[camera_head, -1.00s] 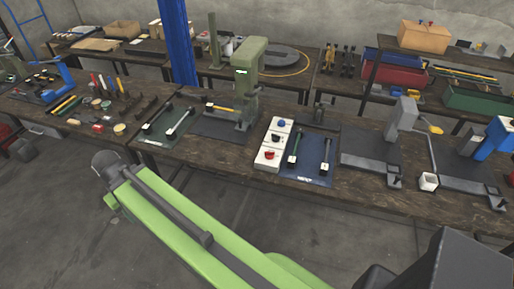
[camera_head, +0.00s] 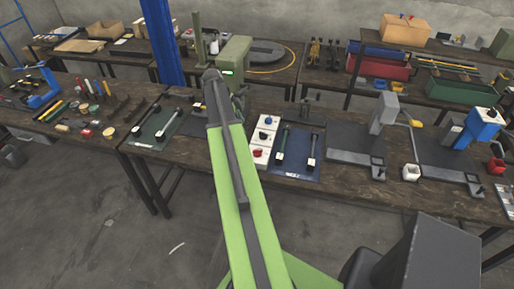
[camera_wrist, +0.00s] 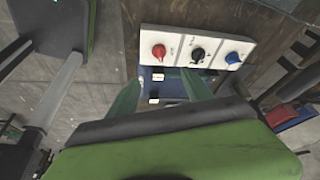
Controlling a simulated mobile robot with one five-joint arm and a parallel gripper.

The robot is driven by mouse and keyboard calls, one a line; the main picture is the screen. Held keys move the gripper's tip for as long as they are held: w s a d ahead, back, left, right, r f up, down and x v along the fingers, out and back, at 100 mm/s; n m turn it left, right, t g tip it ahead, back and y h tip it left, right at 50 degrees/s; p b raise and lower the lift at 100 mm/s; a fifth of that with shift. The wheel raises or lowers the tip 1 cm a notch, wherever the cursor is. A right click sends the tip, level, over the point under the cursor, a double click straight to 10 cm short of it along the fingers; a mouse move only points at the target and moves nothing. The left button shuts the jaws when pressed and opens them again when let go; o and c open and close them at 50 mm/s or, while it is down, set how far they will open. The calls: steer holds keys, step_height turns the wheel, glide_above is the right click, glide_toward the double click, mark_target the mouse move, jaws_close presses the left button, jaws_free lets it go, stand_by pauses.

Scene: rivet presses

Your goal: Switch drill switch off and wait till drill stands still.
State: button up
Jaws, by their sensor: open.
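The green drill press (camera_head: 236,62) stands on the long bench with a lit green display. My arm covers its lower part, so I cannot tell whether it turns. Beside it is a white switch panel (camera_head: 254,147) with a blue knob (camera_head: 268,119), a black knob (camera_head: 263,135) and a red knob (camera_head: 258,153). The wrist view shows the same knobs in a row: red (camera_wrist: 158,51), black (camera_wrist: 197,54) and blue (camera_wrist: 232,57). Labels are too small to read. My gripper (camera_wrist: 161,78) is open, with the panel beyond its fingertips; contact is not visible. The head view hides it behind my arm.
Grey presses (camera_head: 382,125) and a blue machine (camera_head: 478,128) stand further right. A dark green mat (camera_head: 150,142) lies left. A blue post (camera_head: 164,45) rises behind the bench.

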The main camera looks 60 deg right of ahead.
mark_target(257, 150)
steer(key=b+x, duration=1.6)
steer(key=x, duration=0.1)
steer(key=shift+s+a+f, duration=0.1)
steer(key=shift+s+f, duration=0.05)
steer(key=shift+f, duration=0.1)
steer(key=shift+r, duration=0.1)
steer(key=shift+c, duration=0.2)
jaws_close()
